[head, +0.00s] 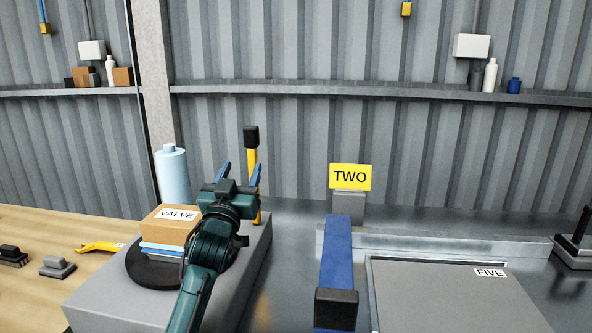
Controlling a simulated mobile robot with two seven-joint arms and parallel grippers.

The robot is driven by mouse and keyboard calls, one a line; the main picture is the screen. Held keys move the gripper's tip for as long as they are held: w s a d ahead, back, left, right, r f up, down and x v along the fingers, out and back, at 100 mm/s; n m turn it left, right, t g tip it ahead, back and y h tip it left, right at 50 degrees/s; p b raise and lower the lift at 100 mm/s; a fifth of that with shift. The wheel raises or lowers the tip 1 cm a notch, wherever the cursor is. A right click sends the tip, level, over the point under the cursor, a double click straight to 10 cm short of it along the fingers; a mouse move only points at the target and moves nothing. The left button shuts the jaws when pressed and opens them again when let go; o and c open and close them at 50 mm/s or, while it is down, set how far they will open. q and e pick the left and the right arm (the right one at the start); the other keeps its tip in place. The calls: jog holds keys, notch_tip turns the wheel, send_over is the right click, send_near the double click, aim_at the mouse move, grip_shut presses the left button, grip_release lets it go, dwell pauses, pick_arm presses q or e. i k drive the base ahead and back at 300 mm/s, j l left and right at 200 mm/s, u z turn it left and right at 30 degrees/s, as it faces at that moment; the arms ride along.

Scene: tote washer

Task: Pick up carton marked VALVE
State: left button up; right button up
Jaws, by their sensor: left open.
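The carton marked VALVE (167,229) is a tan box with a white label on top. It rests on a light-blue flat stack (161,248) above a round black disc (148,272), on a grey block (105,300). My left gripper (239,174) is open, its two blue fingers pointing up and away, to the right of the carton and apart from it. No object shows between the fingers. My left arm and wrist cover the right part of the stack and disc. My right gripper is not in view.
A light-blue bottle (172,175) stands behind the carton, and a yellow-handled tool with a black head (251,138) stands behind my gripper. A blue bar with a black end (337,260) lies before the TWO sign (350,177). A panel marked FIVE (450,295) is at right.

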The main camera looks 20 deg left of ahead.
aim_at(165, 231)
jog(key=k+l, duration=0.15)
jog(key=k, duration=0.35)
jog(key=k+l, duration=0.2)
jog(key=k, duration=0.25)
